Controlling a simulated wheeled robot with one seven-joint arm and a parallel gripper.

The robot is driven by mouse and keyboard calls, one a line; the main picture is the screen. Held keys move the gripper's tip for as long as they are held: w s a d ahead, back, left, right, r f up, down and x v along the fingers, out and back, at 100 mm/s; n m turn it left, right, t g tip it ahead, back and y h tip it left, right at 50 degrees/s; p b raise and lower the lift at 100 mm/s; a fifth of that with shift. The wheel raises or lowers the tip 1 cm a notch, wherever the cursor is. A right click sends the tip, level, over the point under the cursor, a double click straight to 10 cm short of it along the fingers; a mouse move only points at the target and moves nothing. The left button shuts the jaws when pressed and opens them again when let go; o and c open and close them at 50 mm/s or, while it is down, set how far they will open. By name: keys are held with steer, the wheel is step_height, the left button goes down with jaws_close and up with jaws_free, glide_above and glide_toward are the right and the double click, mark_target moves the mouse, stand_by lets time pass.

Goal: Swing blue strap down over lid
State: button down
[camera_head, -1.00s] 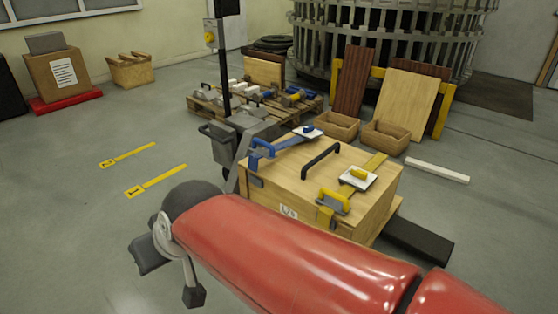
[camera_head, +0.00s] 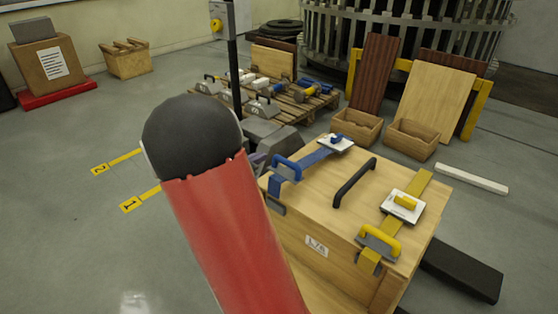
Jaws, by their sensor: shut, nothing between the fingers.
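The wooden crate's lid (camera_head: 325,195) is closed, with a black handle (camera_head: 354,182) across its middle. The blue strap (camera_head: 314,159) runs along the lid's left side, between a white plate with a blue knob (camera_head: 336,142) and a blue handle (camera_head: 287,166) at the near left edge. A blue tab (camera_head: 275,186) shows at that edge, above a grey catch (camera_head: 272,205). I cannot tell whether the strap touches the lid all along. My red arm with its dark round joint stands left of the crate. My gripper is not visible.
A yellow strap (camera_head: 421,187) with a white plate and yellow handle (camera_head: 380,242) lies on the lid's right side. A loaded pallet (camera_head: 290,112) and wooden boxes (camera_head: 412,139) are behind. Left floor is open.

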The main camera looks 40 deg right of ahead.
steer(key=d+f, duration=0.1)
steer(key=d, duration=0.2)
steer(key=d+f+b, duration=0.1)
steer(key=d+f, duration=0.1)
steer(key=d, duration=0.1)
steer(key=d+f, duration=0.1)
steer(key=d, duration=0.3)
steer(key=shift+w+f+b, duration=0.3)
steer(key=shift+f+b, duration=0.05)
steer(key=shift+f, duration=0.7)
